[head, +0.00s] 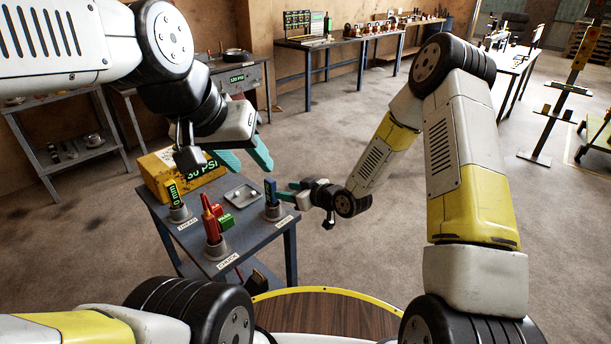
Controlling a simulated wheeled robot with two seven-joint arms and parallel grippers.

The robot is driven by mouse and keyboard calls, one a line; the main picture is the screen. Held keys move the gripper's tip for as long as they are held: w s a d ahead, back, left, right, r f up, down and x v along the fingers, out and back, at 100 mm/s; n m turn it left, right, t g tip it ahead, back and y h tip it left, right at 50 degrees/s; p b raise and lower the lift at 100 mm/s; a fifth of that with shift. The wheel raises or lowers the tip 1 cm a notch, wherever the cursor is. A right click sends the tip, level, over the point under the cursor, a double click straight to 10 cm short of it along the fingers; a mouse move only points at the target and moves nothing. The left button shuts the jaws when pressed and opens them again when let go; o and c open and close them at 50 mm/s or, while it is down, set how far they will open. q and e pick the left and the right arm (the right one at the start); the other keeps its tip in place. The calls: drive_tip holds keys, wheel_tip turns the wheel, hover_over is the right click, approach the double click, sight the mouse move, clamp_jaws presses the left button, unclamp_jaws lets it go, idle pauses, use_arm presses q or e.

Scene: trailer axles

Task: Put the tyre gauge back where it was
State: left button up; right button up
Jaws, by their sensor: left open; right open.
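A small grey table (165,226) holds three grey cups with white labels. A blue upright tool (270,190) stands in the right cup (273,212); I cannot tell whether it is the tyre gauge. Red tools (211,226) stand in the front cup (216,248), whose label seems to read CHUCK, with a green display (226,220) beside them. A tool with a green display (174,194) stands in the left cup (180,213).
A yellow box (157,172) with a PSI display stands at the table's back left, partly hidden by my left arm. A shallow grey tray (241,195) lies mid-table. Workbenches (340,42) line the back wall. The floor right of the table is clear.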

drive_tip(key=s+d+r+m+h, duration=0.2)
drive_tip(key=d+r+h, duration=0.2)
drive_tip(key=d+r, duration=0.55)
drive_tip(key=s+d+r+m+h, duration=0.2)
drive_tip(key=d+r+h, duration=0.1)
drive_tip(key=d+r, duration=0.65)
drive_tip(key=s+d+r+m, duration=0.2)
drive_tip(key=s+r, duration=0.1)
drive_tip(key=s, duration=0.5)
drive_tip(key=s+d+r+m+g+h, duration=0.1)
drive_tip(key=s+d+r+m, duration=0.1)
drive_tip(key=s, duration=0.6)
drive_tip(key=s+d+r+m+g, duration=0.1)
drive_tip(key=s+d+r, duration=0.2)
drive_tip(key=s, duration=0.5)
drive_tip(key=shift+d+r+m, duration=0.2)
drive_tip(key=shift+r+m, duration=0.2)
drive_tip(key=shift+r, duration=0.25)
